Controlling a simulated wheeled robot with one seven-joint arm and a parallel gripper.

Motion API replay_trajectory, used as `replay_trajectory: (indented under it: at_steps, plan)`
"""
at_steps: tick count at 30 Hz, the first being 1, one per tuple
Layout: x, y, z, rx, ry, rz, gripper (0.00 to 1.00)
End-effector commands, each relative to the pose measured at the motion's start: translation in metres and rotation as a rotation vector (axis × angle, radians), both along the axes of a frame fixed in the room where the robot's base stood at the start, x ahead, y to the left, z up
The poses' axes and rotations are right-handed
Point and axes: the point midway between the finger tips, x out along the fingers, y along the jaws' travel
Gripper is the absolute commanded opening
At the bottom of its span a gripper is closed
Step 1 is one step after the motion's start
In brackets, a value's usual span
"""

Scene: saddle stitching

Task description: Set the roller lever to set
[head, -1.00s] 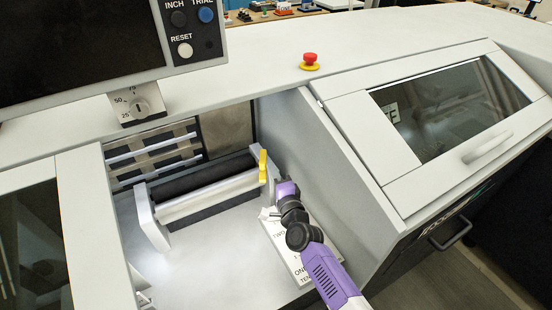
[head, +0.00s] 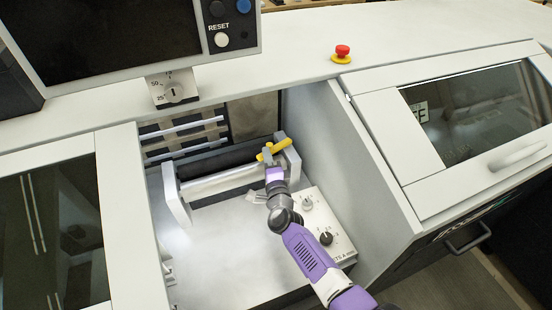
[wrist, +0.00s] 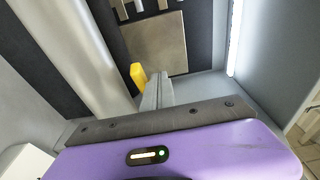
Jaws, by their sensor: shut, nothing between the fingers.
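The roller lever (head: 275,149) is a yellow handle at the right end of the roller (head: 222,182). In the head view it lies tilted, close to level, rising a little to the right. My gripper (head: 267,156) is shut and empty, with its grey fingertips against or just in front of the lever; I cannot tell if they touch. In the wrist view the lever (wrist: 138,76) shows just left of the shut fingers (wrist: 157,88). The lever's pivot and any set mark are hidden or unreadable.
The recess has a grey wall (head: 335,160) on its right. A control plate with knobs (head: 325,238) stands below my wrist on the right. The roller's left bracket (head: 175,197) is at the left. The metal floor left of my arm is clear.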

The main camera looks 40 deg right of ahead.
Motion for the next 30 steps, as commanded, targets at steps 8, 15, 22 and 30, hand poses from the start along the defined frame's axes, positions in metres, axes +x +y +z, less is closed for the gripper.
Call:
replay_trajectory:
  at_steps: [8,15,22,30]
  plan:
    - [0.029,0.006,0.004,0.001,-0.005,-0.077,0.00]
    - [0.042,0.004,0.000,-0.002,-0.006,-0.205,0.00]
    - [0.046,0.003,0.000,-0.001,-0.002,-0.262,0.00]
    - [0.047,0.003,0.000,0.000,0.000,-0.273,0.00]
